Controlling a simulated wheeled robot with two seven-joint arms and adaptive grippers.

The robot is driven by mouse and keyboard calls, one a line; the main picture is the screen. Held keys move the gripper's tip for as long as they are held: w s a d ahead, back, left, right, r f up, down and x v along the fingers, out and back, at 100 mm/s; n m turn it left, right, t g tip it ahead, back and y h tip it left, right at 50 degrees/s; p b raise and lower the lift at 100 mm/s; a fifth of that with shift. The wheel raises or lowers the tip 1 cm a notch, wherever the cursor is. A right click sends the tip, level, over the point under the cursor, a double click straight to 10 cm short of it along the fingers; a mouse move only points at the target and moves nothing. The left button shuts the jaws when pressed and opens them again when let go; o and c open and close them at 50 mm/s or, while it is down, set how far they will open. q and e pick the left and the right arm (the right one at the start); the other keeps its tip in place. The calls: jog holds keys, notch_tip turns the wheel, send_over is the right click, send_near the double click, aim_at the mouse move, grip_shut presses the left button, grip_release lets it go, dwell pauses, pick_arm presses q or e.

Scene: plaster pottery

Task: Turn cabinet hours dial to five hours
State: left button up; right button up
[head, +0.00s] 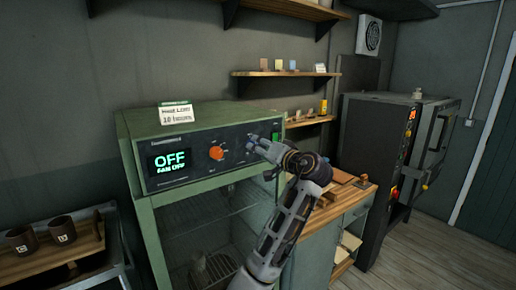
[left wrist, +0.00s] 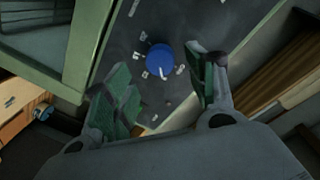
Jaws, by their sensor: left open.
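The green cabinet (head: 128,122) has a dark control panel (head: 190,171) with a lit display (head: 168,161) reading "OFF / FAN OFF". An orange dial (head: 217,153) sits right of the display. In the left wrist view a round blue dial (left wrist: 158,54) with a white pointer and small white marks around it sits on the dark panel. My left gripper (head: 262,156) is at the right part of the panel and hides what is behind it. In the wrist view its green-padded fingers (left wrist: 163,76) are open, one on each side of the blue dial, apart from it. My right gripper is not in view.
A sign (head: 176,114) stands on the cabinet top. A green switch (head: 276,137) is at the panel's right end. A wooden worktop (head: 345,197) and a dark kiln-like unit (head: 372,140) stand to the right. Dark mugs (head: 62,230) stand on a shelf at left.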

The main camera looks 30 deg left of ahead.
pick_arm(q)
jog(key=v, duration=0.8)
jog(key=shift+s+d, duration=0.25)
jog(key=shift+d, duration=0.1)
